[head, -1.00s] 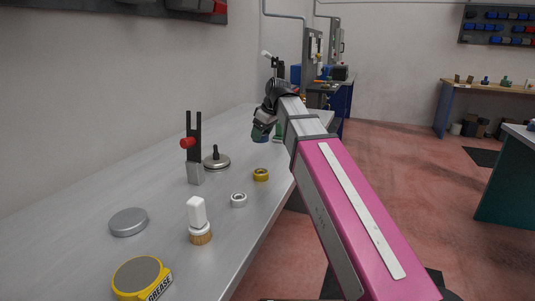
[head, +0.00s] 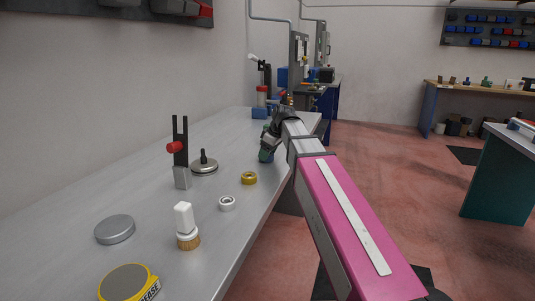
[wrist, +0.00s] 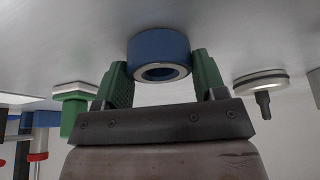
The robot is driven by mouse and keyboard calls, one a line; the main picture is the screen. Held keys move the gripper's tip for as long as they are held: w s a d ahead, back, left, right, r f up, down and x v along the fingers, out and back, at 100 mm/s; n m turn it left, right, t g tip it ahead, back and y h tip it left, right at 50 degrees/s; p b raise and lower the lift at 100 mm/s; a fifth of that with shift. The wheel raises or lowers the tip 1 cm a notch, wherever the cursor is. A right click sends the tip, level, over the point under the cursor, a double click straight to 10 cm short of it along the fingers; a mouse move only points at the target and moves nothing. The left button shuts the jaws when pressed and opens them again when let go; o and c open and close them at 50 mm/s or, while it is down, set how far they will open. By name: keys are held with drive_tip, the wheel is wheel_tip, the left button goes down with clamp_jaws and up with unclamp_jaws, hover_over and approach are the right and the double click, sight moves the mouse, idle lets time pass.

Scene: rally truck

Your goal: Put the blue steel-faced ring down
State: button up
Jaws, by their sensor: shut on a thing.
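The blue steel-faced ring (wrist: 158,50) sits between the tips of my gripper's green fingers in the wrist view, its steel face toward the camera. My gripper (wrist: 161,77) is shut on it. The grey worktop (wrist: 230,25) is close behind the ring; I cannot tell whether they touch. In the head view my gripper (head: 265,156) is low over the far part of the bench, near its right edge, and the ring cannot be made out there.
A yellow ring (head: 249,178), a white ring (head: 227,203) and a knobbed metal disc (head: 204,166) stand nearer on the bench. In the wrist view a green bolt-shaped part (wrist: 72,100) is left of my gripper.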

drive_tip(key=shift+f, duration=0.15)
drive_tip(key=o, duration=1.3)
drive_tip(key=shift+f, duration=0.1)
drive_tip(key=v, duration=1.2)
drive_tip(key=shift+r, duration=0.2)
